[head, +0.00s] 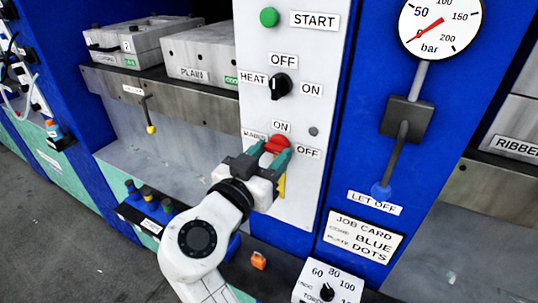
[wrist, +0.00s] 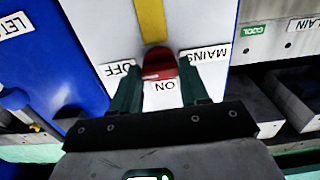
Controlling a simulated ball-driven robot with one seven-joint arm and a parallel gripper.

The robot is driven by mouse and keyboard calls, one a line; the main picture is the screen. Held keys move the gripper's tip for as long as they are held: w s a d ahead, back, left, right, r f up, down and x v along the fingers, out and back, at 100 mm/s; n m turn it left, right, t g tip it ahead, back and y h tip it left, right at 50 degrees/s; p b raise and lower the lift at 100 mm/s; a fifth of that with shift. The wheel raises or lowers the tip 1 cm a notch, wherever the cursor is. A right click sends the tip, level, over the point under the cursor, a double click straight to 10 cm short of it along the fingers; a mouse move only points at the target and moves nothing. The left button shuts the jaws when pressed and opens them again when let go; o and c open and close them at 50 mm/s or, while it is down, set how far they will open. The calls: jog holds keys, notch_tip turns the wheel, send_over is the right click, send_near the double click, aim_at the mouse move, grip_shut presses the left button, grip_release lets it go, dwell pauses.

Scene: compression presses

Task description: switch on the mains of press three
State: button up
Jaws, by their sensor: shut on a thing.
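The mains switch has a red handle (head: 277,144) on the white panel of the press, just below an ON label (head: 281,126). A MAINS label (head: 254,136) is to its left and an OFF label (head: 308,153) to its right. My gripper (head: 271,153) is shut on the red handle, with one green finger on each side. The wrist view shows the panel upside down, with the red handle (wrist: 158,62) between the fingertips and the ON label (wrist: 164,87) close to it. A yellow strip (wrist: 152,22) runs from the handle, away from the ON label. No press number is readable.
Above are a black HEAT knob (head: 280,86) and a green START button (head: 269,17). A lever (head: 397,150) with a blue knob hangs to the right, over a job card (head: 362,237). A timer dial (head: 326,289) stands low in front. Floor shows at left.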

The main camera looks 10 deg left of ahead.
jog(key=shift+n, duration=0.3)
jog(key=n, duration=0.3)
jog(key=shift+n, duration=0.3)
jog(key=n+p, duration=0.1)
jog(key=n, duration=0.3)
jog(key=shift+n, duration=0.3)
jog(key=n+p, duration=0.3)
jog(key=n, duration=0.1)
jog(key=shift+r, duration=0.1)
jog(key=n+p, duration=0.2)
jog(key=n, duration=0.3)
jog(key=shift+p, duration=0.4)
jog(key=shift+f, duration=0.2)
jog(key=shift+a, duration=0.1)
jog(key=o, duration=1.1)
jog(key=shift+c, duration=0.2)
